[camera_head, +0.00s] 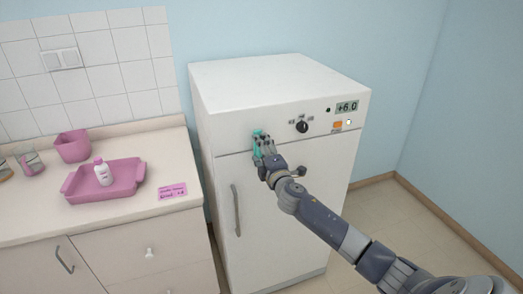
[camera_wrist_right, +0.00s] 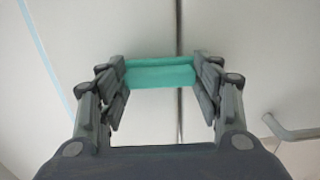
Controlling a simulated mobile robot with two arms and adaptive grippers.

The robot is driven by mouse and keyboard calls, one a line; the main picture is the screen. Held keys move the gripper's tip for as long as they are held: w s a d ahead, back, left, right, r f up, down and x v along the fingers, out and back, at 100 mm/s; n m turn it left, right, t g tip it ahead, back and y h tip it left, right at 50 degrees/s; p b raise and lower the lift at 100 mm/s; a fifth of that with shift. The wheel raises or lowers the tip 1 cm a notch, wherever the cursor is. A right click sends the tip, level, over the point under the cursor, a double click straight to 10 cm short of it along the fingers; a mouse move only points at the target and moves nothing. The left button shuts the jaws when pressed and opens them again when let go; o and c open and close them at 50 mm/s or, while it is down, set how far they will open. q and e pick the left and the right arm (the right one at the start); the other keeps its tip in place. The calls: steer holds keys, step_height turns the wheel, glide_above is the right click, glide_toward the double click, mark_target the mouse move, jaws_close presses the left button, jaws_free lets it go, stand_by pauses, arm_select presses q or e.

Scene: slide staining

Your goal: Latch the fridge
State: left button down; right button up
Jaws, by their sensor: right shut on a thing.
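The white fridge (camera_head: 280,215) stands against the blue wall, and its door looks closed, though a small gap at the seam is too small to judge. A teal latch (camera_head: 257,134) sits at the upper left of the front, near the seam above the door. My right gripper (camera_head: 260,142) reaches it from the front. In the right wrist view the gripper (camera_wrist_right: 162,85) is shut on the teal latch (camera_wrist_right: 160,75), which lies across the dark door seam. The fingers hide the latch's ends. My left gripper is not in view.
The door handle (camera_head: 236,210) is below the latch. A knob (camera_head: 302,127) and a display (camera_head: 347,107) are on the panel to the right. A counter (camera_head: 120,215) with a pink tray (camera_head: 125,185) and a white bottle (camera_head: 102,171) stands at left. Floor is clear at right.

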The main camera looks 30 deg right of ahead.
stand_by(0.5)
steer(key=o, duration=1.1)
steer(key=shift+c, duration=0.2)
steer(key=shift+s, duration=0.15)
steer(key=v, duration=1.1)
steer(key=shift+s, duration=0.35)
steer(key=shift+a, duration=0.1)
